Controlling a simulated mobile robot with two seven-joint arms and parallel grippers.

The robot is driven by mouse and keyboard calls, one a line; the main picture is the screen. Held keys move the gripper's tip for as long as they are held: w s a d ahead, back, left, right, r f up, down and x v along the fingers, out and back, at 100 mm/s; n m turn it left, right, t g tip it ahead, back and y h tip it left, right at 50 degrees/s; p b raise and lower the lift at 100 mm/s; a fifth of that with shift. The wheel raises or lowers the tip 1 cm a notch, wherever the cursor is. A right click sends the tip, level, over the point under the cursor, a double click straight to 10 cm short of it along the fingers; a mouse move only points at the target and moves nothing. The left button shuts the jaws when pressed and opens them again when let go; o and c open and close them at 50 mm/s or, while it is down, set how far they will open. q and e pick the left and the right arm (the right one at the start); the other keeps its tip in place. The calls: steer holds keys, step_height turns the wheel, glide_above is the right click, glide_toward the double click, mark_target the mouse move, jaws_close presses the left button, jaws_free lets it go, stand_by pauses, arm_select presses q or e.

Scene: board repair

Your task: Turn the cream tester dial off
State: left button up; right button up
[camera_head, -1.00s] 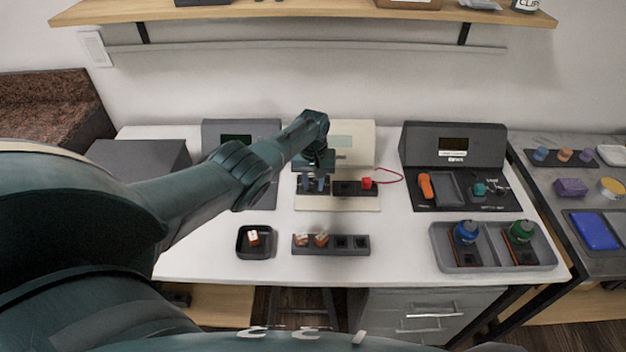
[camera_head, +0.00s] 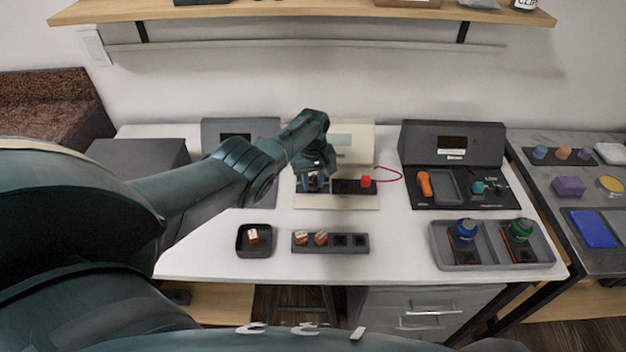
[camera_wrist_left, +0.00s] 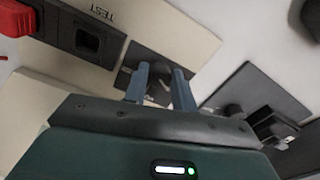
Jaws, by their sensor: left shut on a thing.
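The cream tester (camera_head: 350,202) stands at the middle of the white table, partly hidden behind my left arm. My left gripper (camera_head: 313,184) is low over the left part of its front panel. In the left wrist view the two blue-grey fingers (camera_wrist_left: 160,80) reach down to a dark plate (camera_wrist_left: 133,57) on the cream surface (camera_wrist_left: 170,25). They are shut on the dark dial there, which is mostly hidden between them. The dial's pointing mark cannot be made out. My right gripper is not in view.
A red block (camera_head: 366,181) with a red wire sits on the tester's right side. A dark grey tester (camera_head: 453,140) stands to the right and a grey one (camera_head: 240,128) to the left. A small tray (camera_head: 254,253) and a slotted holder (camera_head: 350,252) lie in front.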

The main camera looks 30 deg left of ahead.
mark_target(313, 184)
arm_select(q)
steer(key=o, duration=1)
steer(key=shift+r, duration=0.25)
step_height(313, 184, up, 3)
steer(key=shift+f+p, duration=0.2)
steer(key=shift+p, duration=1)
steer(key=shift+r, duration=5.05)
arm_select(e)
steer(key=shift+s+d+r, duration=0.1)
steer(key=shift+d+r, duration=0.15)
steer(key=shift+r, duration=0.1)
